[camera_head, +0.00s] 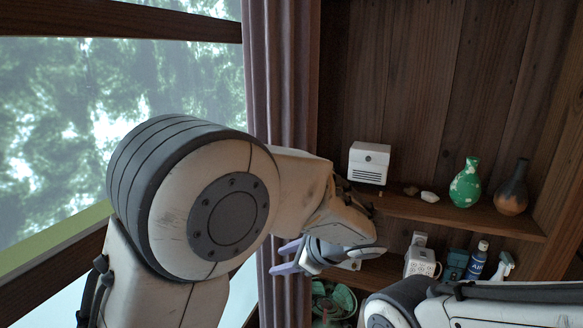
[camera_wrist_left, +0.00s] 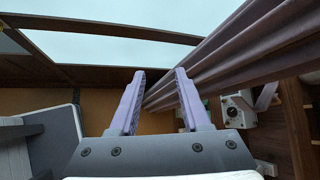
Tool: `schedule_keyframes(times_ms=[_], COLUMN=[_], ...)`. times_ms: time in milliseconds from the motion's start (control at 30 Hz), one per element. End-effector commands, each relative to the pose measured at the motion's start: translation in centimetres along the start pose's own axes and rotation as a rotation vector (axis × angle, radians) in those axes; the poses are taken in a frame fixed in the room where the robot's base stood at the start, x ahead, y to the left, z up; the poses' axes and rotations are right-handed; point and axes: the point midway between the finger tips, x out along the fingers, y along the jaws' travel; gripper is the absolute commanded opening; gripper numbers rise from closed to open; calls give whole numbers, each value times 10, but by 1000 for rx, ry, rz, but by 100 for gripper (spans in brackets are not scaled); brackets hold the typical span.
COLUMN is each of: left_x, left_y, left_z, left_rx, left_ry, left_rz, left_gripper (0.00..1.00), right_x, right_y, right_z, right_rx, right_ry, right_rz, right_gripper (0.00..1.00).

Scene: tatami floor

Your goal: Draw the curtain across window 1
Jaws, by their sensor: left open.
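The window (camera_head: 60,120) fills the left of the head view, with pale glass and dark wooden frames; its glass also shows at the top of the left wrist view (camera_wrist_left: 130,45). The mauve pleated curtain (camera_head: 262,60) hangs gathered in a narrow bunch at the window's right side. My left gripper (camera_head: 287,258) is at the curtain's lower part, partly hidden by my own arm. In the left wrist view its two lilac fingers (camera_wrist_left: 160,78) are apart. Folds of the curtain (camera_wrist_left: 235,50) run behind the right finger and partly show between the fingers. I cannot tell whether they touch.
A wooden shelf (camera_head: 460,217) right of the curtain holds a white box (camera_head: 369,163), a green vase (camera_head: 465,183) and a dark brown vase (camera_head: 511,188). Below are a blue bottle (camera_head: 477,261), a spray bottle (camera_head: 503,268) and other small items. My right arm crosses the lower right.

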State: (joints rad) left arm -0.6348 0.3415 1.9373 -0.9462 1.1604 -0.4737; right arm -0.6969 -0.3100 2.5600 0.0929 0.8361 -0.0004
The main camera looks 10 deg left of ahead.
Motion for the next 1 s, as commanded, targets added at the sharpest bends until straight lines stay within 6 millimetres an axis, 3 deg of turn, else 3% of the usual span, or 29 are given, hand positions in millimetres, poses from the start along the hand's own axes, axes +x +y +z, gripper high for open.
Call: schedule_keyframes(times_ms=[33, 100, 200, 300, 400, 567, 1000], left_x=[3, 7, 6, 3, -1, 1, 55], left_y=[-37, -84, -138, -175, -195, -208, -246], left_z=[6, 12, 14, 12, 10, 13, 48], left_rx=[100, 232, 384, 487, 543, 568, 566], left_ry=[-91, -224, -398, -533, -617, -660, -656], left_rz=[-66, -163, -273, -349, -392, -412, -411], left_gripper=[47, 47, 47, 47, 47, 47, 47], right_x=[-12, -20, -28, -34, -36, -40, -70], right_y=[-1, -1, -2, -2, -3, -3, -5], right_z=[-1, -1, -2, -2, -2, -2, -4], right_rx=[0, 0, 0, 0, 0, 0, 1], right_ry=[0, 0, 0, 0, 0, 0, 0], right_rz=[0, 0, 0, 0, 0, 0, 0], right_gripper=[0, 0, 0, 0, 0, 0, 0])
